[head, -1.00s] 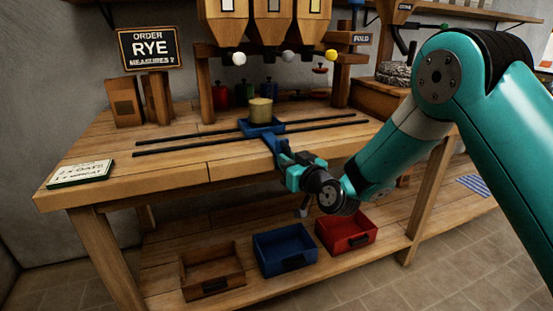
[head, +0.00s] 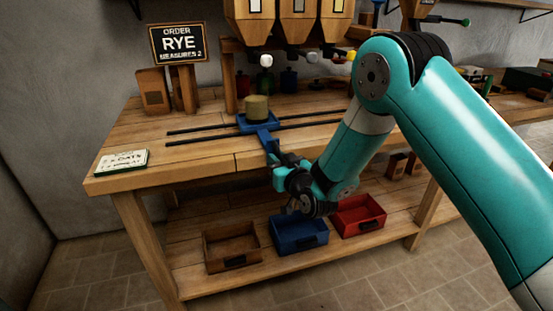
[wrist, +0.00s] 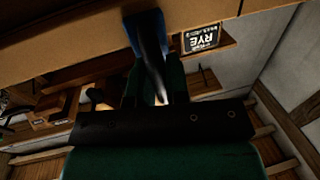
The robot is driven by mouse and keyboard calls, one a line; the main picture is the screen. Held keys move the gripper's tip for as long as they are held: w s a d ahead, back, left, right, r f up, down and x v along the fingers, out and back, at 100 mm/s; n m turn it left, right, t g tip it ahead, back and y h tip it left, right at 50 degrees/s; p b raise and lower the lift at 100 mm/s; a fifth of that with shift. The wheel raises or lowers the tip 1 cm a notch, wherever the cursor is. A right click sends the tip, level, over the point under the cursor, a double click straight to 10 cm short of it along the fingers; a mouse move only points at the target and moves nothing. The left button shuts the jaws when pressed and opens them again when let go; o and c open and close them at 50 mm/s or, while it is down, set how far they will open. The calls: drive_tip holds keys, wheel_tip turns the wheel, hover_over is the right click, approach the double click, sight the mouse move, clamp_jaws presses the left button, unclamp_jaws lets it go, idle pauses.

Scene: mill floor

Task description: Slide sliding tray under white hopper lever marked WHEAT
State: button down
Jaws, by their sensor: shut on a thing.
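My gripper (head: 274,158) is shut on the tray's blue front handle (head: 266,141); the handle also shows between the fingers in the wrist view (wrist: 150,50). The white lever knob (head: 266,60) hangs below the left hopper (head: 252,28), above and behind the tray, which looks roughly in line with it or slightly left. A greyish knob (head: 312,57) and a yellow knob (head: 351,54) are to the right. No WHEAT mark is readable on the hoppers.
The rails (head: 195,130) run on to both sides, clear of objects. An order sign (head: 178,43) reads RYE, MEASURES 2. A card (head: 122,161) lies at the bench's left. Brown, blue and red bins (head: 360,216) stand on the lower shelf.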

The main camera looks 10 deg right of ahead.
drive_tip(key=c, duration=1.1)
unclamp_jaws()
drive_tip(key=shift+b+v, duration=8.75)
drive_tip(key=shift+b, duration=2.15)
